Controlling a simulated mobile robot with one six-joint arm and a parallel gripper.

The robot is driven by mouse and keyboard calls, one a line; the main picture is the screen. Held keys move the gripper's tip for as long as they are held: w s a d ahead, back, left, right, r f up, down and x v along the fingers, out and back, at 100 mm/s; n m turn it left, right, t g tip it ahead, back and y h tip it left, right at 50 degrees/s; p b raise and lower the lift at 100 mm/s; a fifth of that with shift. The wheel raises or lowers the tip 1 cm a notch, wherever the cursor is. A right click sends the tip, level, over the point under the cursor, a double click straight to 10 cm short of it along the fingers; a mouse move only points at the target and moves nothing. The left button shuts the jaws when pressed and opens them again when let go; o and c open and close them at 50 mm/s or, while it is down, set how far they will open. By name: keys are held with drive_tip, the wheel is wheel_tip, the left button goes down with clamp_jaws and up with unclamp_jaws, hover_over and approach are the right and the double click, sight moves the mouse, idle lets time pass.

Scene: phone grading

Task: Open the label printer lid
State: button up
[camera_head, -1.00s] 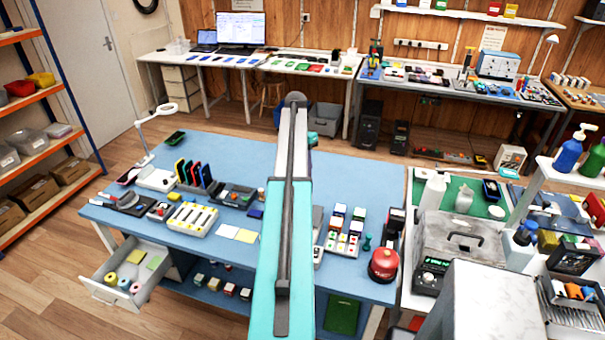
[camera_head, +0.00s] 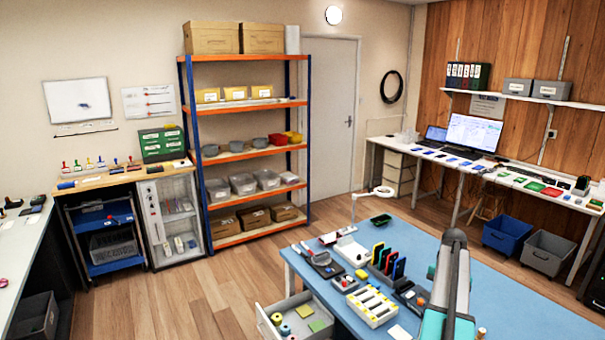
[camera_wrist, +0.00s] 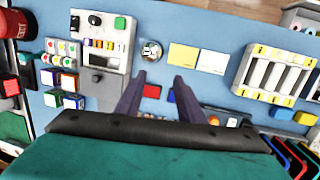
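I cannot pick out the label printer for certain in either current view. My gripper (camera_wrist: 158,82) shows in the wrist view with its two dark purple fingers apart and nothing between them. It hangs over the blue bench (camera_wrist: 215,85). A grey panel device (camera_wrist: 105,45) with knobs and coloured buttons lies beyond its left finger. A small round silver item (camera_wrist: 151,51) lies just beyond the fingertips. In the head view the arm hides part of the blue bench (camera_head: 500,300), and the gripper's fingers cannot be made out.
The bench also holds a white slotted tray (camera_head: 372,306), upright coloured phones (camera_head: 388,262) and a magnifier lamp (camera_head: 382,191). An open drawer (camera_head: 290,318) sticks out at its left. An orange-and-blue shelf (camera_head: 247,150) stands behind. The wooden floor (camera_head: 200,300) left of the bench is clear.

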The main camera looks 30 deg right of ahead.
drive_tip(key=w+a+f+n, duration=0.3)
drive_tip(key=w+a, duration=0.2)
drive_tip(key=a, duration=0.5)
drive_tip(key=w+a+f+n+h, duration=0.15)
drive_tip(key=w+a+f, duration=0.3)
drive_tip(key=a, duration=0.55)
drive_tip(key=w+a+f+n+y, duration=0.1)
drive_tip(key=w+a+f+n, duration=0.25)
drive_tip(key=w+a, duration=0.45)
drive_tip(key=s+a+f+n+t, duration=0.1)
drive_tip(key=s+a+f+n, duration=0.15)
drive_tip(key=a, duration=0.85)
drive_tip(key=s+a+f+n, duration=0.1)
drive_tip(key=a+n, duration=0.3)
drive_tip(key=a, duration=0.6)
drive_tip(key=s+a+f+n+t, duration=0.1)
drive_tip(key=a+f+n, duration=0.15)
drive_tip(key=a, duration=0.85)
drive_tip(key=s+f+g+b, duration=0.3)
drive_tip(key=s+f+b, duration=0.3)
drive_tip(key=s+f, duration=0.7)
drive_tip(key=s+f+g+b, duration=0.3)
drive_tip(key=s+f+b, duration=0.4)
drive_tip(key=s+f, duration=0.6)
wheel_tip(320, 180, down, 6)
drive_tip(key=shift+r+h, duration=0.2)
drive_tip(key=shift+h, duration=0.15)
drive_tip(key=shift+c, duration=0.5)
